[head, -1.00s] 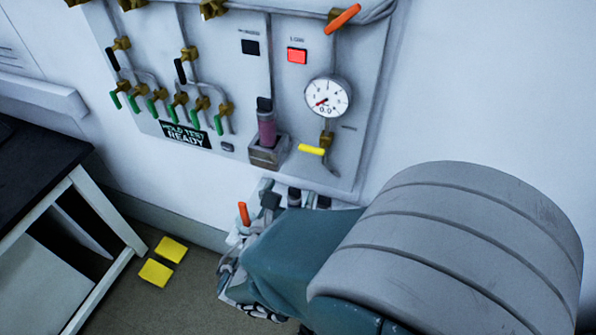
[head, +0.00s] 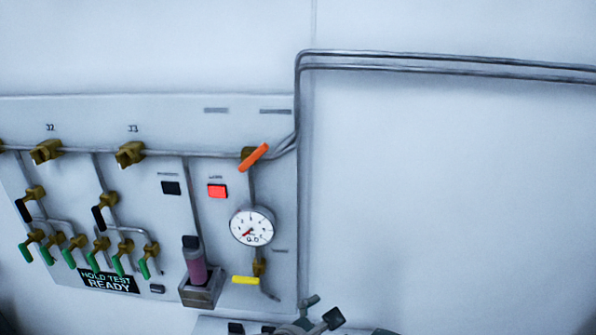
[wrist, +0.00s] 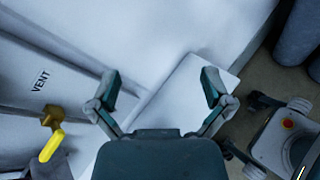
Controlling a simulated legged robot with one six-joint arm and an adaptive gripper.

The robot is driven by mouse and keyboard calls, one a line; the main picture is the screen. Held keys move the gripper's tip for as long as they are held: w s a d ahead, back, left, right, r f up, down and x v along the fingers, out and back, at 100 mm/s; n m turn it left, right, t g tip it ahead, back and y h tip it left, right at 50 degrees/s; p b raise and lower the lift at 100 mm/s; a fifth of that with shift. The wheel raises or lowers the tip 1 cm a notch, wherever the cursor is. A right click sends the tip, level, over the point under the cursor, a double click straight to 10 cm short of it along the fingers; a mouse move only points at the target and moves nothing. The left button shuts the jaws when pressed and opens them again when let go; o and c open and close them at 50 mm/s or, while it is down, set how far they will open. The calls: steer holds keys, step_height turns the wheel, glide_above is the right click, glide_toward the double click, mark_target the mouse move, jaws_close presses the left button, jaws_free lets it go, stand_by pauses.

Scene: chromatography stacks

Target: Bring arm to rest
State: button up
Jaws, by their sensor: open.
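My gripper (wrist: 160,92) shows in the wrist view with its two fingers spread wide apart and nothing between them. White surfaces lie beyond the fingers. A yellow-handled valve (wrist: 50,142) and a panel marked VENT (wrist: 40,82) are to its left, apart from it.
The wall panel (head: 120,105) carries brass valves with green and black handles, an orange lever (head: 254,157), a red button (head: 217,191), a gauge (head: 252,227), a yellow lever (head: 245,280), a purple-filled vial (head: 196,267) and a HOLD TEST READY display (head: 109,281). The wall at right is clear, below pipes (head: 450,65).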

steer(key=s+d+m+g+y, duration=0.3)
steer(key=s+d+m+g, duration=0.35)
steer(key=d+m, duration=0.5)
steer(key=s+r+m+t+y, duration=0.1)
steer(key=s+r+m+y, duration=0.2)
steer(key=m, duration=0.8)
steer(key=shift+s+a+r+y, duration=0.2)
steer(key=shift+a+r+y, duration=0.2)
steer(key=shift+r+y, duration=0.9)
steer(key=shift+f+m, duration=0.25)
